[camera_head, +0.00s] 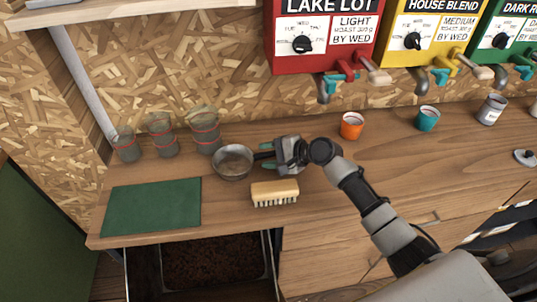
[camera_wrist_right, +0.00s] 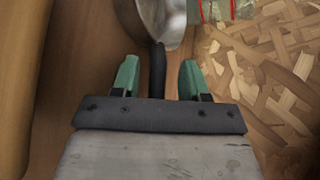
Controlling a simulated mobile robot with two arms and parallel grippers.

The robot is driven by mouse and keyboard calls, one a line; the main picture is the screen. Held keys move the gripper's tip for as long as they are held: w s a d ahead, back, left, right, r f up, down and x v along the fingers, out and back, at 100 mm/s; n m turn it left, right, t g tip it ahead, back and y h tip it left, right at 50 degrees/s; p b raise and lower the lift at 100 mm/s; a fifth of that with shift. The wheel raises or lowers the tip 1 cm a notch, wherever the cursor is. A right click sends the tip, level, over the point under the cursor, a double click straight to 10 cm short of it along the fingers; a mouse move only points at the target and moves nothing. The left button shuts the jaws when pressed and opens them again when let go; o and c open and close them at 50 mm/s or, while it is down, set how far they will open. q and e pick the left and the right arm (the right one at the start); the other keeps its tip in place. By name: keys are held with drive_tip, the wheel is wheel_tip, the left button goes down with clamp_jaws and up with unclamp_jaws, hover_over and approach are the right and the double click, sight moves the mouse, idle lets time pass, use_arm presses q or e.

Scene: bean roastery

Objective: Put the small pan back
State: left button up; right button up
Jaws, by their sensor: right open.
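The small pan (camera_head: 233,163) is a metal pan with a dark handle, standing on the wooden counter with its handle toward the right. My right gripper (camera_head: 268,154) is at the handle. In the right wrist view the pan (camera_wrist_right: 160,18) is at the top, and its black handle (camera_wrist_right: 157,70) lies between the two green fingertips of my open right gripper (camera_wrist_right: 157,78). Gaps show on both sides of the handle. My left gripper is not in view.
A brush (camera_head: 274,193) lies just in front of the gripper. A green mat (camera_head: 152,207) lies at the left. Several clear jars stand by the back wall, left of the pan. An orange cup (camera_head: 352,125) and a teal cup (camera_head: 427,118) stand toward the right. An open drawer (camera_head: 271,262) with dark contents is below the counter.

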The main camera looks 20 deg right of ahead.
drive_tip(key=b+v, duration=0.1)
drive_tip(key=v, duration=1.1)
